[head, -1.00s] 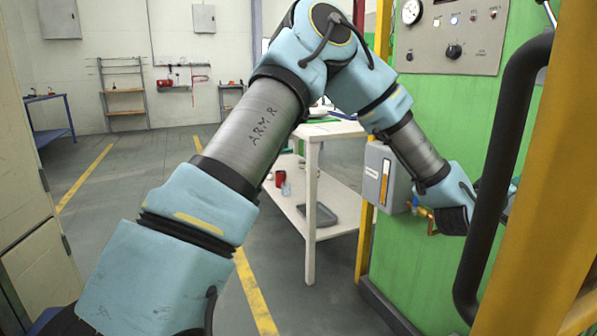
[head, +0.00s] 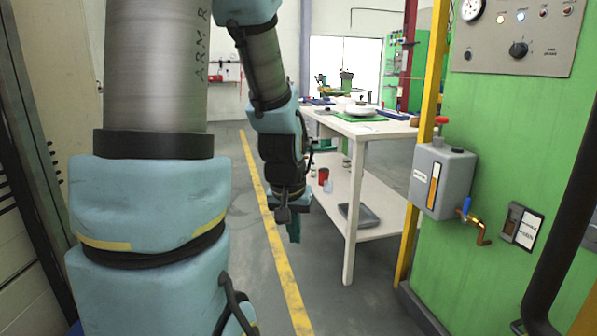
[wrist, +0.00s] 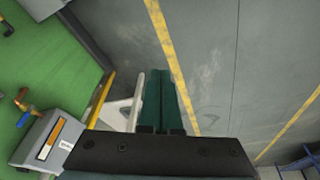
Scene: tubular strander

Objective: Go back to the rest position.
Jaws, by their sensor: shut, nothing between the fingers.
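My gripper (head: 295,228) hangs pointing down in front of the white table, over the grey floor, in the head view. In the wrist view my gripper (wrist: 161,75) shows as two dark green fingers side by side, closed together with nothing between them. The fingers point at bare floor near a yellow line. My arm stands in the left and middle of the head view, with its forearm bent down.
The green machine (head: 480,200) stands on the right with a grey box (head: 441,180), a brass tap (head: 473,220) and a control panel (head: 518,35). A dark pipe (head: 570,215) runs at the far right. The white table (head: 378,128) stands behind my gripper. Floor around the yellow line (head: 272,232) is clear.

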